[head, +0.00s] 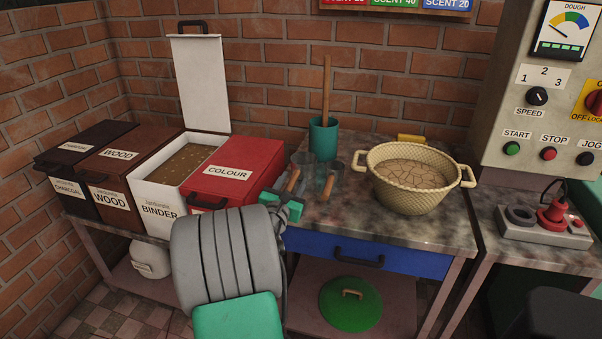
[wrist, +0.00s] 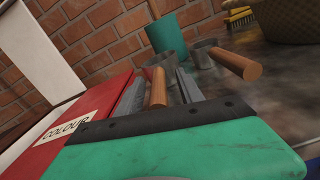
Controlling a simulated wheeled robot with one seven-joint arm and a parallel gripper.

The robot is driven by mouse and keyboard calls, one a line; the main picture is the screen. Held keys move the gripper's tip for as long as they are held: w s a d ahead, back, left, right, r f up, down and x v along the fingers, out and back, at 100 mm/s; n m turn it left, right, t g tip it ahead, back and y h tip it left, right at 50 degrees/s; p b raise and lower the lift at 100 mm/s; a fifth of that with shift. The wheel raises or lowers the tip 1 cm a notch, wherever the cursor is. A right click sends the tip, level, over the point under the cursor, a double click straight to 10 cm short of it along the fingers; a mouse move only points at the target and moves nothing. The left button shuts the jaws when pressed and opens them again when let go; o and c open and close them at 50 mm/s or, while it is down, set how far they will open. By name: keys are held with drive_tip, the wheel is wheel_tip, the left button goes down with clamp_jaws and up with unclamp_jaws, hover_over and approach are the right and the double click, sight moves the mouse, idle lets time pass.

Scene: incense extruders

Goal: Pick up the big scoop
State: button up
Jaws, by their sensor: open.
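Two metal scoops with wooden handles stand on the worktop right of the red bin. The left scoop (head: 303,160), which looks like the bigger one, has its handle (head: 293,180) pointing toward my gripper (head: 284,203). In the wrist view that handle (wrist: 158,90) lies between the two grey fingers of my gripper (wrist: 160,84). The jaws are open, with a gap visible on both sides of the handle. Its cup is partly hidden in the wrist view. The other scoop (head: 333,172) is to the right, its handle (wrist: 238,64) outside the jaws.
The red colour bin (head: 232,172) stands close left of my gripper. The binder bin (head: 157,190) has its lid upright. A teal pot (head: 322,140) with a wooden stick stands behind the scoops. A woven basket (head: 420,197) is at right. The front worktop is clear.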

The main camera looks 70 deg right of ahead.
drive_tip(key=shift+w+d, duration=0.1)
drive_tip(key=shift+d, duration=0.55)
drive_tip(key=shift+c, duration=0.2)
drive_tip(key=shift+a, duration=0.1)
clamp_jaws()
